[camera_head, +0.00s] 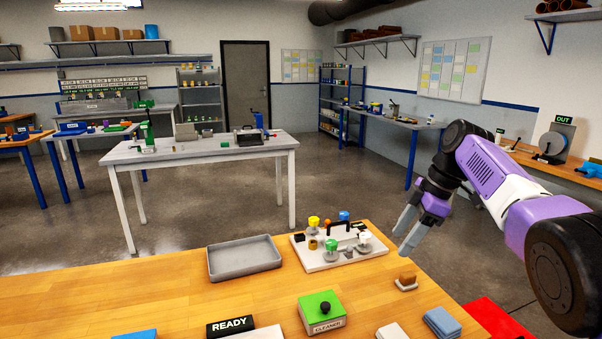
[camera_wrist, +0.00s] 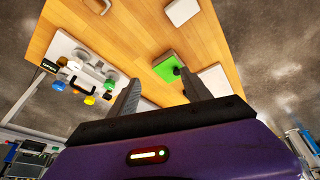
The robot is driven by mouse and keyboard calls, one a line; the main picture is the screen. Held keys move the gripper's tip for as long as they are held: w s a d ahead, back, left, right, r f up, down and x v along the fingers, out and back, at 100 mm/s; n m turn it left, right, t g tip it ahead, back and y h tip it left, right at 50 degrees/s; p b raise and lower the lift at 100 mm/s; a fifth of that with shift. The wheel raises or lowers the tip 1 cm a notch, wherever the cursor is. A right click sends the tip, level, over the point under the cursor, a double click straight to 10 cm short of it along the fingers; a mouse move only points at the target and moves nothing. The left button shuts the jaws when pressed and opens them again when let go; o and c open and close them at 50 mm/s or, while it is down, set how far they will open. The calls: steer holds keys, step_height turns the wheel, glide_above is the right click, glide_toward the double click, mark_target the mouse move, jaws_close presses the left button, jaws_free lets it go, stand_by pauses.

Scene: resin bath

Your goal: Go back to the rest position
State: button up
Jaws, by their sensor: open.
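My gripper (camera_head: 407,237) hangs at the end of my purple and black arm, right of the white fixture board and above the right part of the wooden table (camera_head: 180,285). Its two grey fingers are apart with nothing between them. In the wrist view my gripper (camera_wrist: 158,97) also shows open and empty, with the table tilted beyond it. The white fixture board (camera_head: 318,264) carries yellow, green, white and blue knobs and a black handle. It also shows in the wrist view (camera_wrist: 62,47).
A grey tray (camera_head: 243,258) sits left of the board. A red surface (camera_head: 495,318) adjoins the right. Open floor lies behind.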

steer(key=w+r+m+t, duration=0.2)
steer(key=w+r+t, duration=0.1)
steer(key=w, duration=0.3)
steer(key=w+a+f+m+t+h+b, duration=0.1)
steer(key=w+f+m+t+h, duration=0.1)
steer(key=w+f+m+t, duration=0.4)
steer(key=s+a+f+m+t+b, duration=0.1)
steer(key=s+a+f+m+t, duration=0.15)
steer(key=f, duration=0.55)
steer(key=s+f+m+t, duration=0.1)
steer(key=s+f, duration=0.2)
steer(key=s, duration=0.3)
steer(key=s+f+m+t+h+b, duration=0.1)
steer(key=s+f+m+t, duration=0.1)
steer(key=s, duration=0.5)
steer(key=s+f+m+t+b, duration=0.1)
steer(key=s+f, duration=0.4)
steer(key=s, duration=0.2)
steer(key=shift+s+a+m+t+h, duration=0.2)
steer(key=shift+a+m+t+h, duration=0.1)
steer(key=shift+a+m+t, duration=0.1)
steer(key=s+f+g+b, duration=0.1)
steer(key=s+b, duration=0.1)
steer(key=s, duration=2.1)
steer(key=s+f+m+g+b, duration=0.1)
steer(key=s+f+b, duration=0.1)
steer(key=s, duration=2.2)
steer(key=shift+d+g+h+b, duration=0.3)
steer(key=shift+g+b, duration=0.05)
steer(key=shift+b, duration=0.15)
